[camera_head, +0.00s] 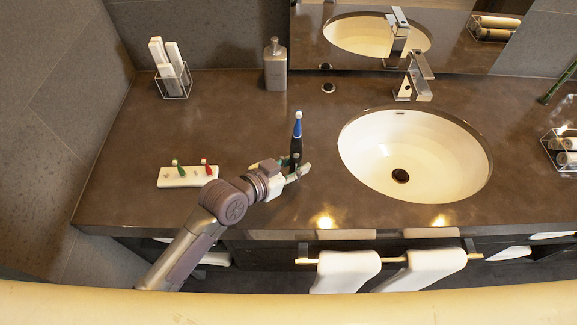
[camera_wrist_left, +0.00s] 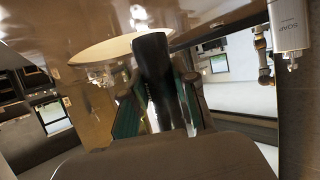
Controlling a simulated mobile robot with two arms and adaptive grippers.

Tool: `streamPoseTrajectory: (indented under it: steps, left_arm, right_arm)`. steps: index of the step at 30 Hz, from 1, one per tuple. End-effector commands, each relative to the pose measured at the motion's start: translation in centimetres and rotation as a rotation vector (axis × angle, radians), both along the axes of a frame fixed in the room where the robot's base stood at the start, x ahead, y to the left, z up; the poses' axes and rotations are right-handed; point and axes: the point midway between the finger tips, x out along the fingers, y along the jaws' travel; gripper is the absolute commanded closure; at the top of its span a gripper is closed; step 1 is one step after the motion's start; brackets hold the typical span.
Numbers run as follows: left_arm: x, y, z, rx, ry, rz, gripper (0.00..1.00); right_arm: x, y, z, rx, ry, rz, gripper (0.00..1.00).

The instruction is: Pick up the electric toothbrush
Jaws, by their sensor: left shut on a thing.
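The electric toothbrush (camera_head: 297,137) stands upright on the brown counter, left of the sink, with a dark body and a blue and white head. My left gripper (camera_head: 293,170) reaches it from the front left and is shut around its lower body. In the left wrist view the dark handle (camera_wrist_left: 152,75) rises between the two fingers of my left gripper (camera_wrist_left: 160,110). The gripper hides part of the brush's lower end, so I cannot tell whether it touches the counter. My right gripper is in neither view.
A white sink (camera_head: 440,165) lies to the right, with a faucet (camera_head: 415,80) behind it. A soap dispenser (camera_head: 275,66) stands at the back. A white tray (camera_head: 180,180) with small red and green items lies left. White towels (camera_head: 345,270) hang in front.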

Motion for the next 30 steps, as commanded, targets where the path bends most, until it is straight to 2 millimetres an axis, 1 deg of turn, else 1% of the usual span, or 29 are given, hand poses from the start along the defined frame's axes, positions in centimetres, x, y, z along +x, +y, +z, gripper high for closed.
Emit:
streamPoseTrajectory:
  steps: [10,15,21,30]
  left_arm:
    - [-3.2,-5.5,3.8,-0.008,-0.003,-0.002,1.00]
    - [-4.4,-7.4,5.2,-0.005,-0.002,-0.001,1.00]
    - [-4.9,-8.3,5.9,-0.002,-0.002,0.000,1.00]
    - [-5.0,-8.4,5.9,-0.001,-0.001,0.000,1.00]
  right_arm:
    - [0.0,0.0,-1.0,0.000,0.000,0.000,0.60]
    - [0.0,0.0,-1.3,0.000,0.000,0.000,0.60]
    - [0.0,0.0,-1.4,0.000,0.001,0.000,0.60]
    - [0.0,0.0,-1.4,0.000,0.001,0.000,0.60]
